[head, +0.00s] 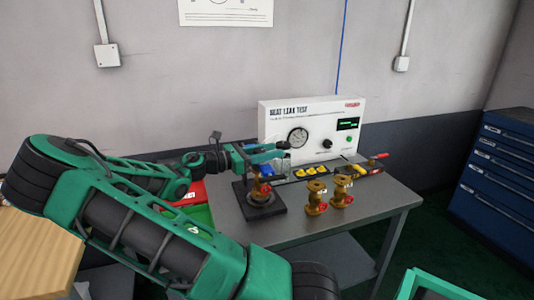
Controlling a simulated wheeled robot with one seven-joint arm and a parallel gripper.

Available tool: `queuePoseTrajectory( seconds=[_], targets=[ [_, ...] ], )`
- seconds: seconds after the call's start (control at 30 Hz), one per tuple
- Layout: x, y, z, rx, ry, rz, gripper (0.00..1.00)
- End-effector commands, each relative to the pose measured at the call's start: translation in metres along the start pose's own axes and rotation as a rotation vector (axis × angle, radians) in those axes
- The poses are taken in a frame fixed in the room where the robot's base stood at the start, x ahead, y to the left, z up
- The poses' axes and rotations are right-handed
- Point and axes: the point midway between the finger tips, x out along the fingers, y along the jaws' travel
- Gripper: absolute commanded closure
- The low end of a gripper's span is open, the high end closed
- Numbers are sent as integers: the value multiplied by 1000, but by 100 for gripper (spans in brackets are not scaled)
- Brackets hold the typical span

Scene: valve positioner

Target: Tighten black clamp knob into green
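A brass valve (261,186) with a red part sits on a square black base (259,208) at the near left of the grey table (370,207). My gripper (284,150) reaches in from the left, above and just behind the valve, in front of the white test box (311,112). The gap between its fingers is too small to read, and I cannot see anything held. The clamp knob is not clear beside the valve; my gripper may hide it. A black knob (328,143) shows on the test box, but I cannot tell that it belongs to a clamp.
Two brass valves (316,197) with red tags stand right of the base. Several yellow pieces (311,171) lie behind them. A red-handled part (377,156) is at the back right. Red and green bins (200,214) are left, partly behind my arm. The table's front right is clear.

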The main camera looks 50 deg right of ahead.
Motion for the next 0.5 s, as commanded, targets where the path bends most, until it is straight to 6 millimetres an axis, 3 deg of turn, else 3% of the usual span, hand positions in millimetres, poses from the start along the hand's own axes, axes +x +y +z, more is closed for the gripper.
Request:
queuePoseTrajectory(
  seconds=[0.07,0.37,0.5],
  targets=[
    [-1,2,0,1,1,5,48],
    [-1,0,0,0,1,1,48],
    [-11,1,0,0,1,2,48]
  ],
)
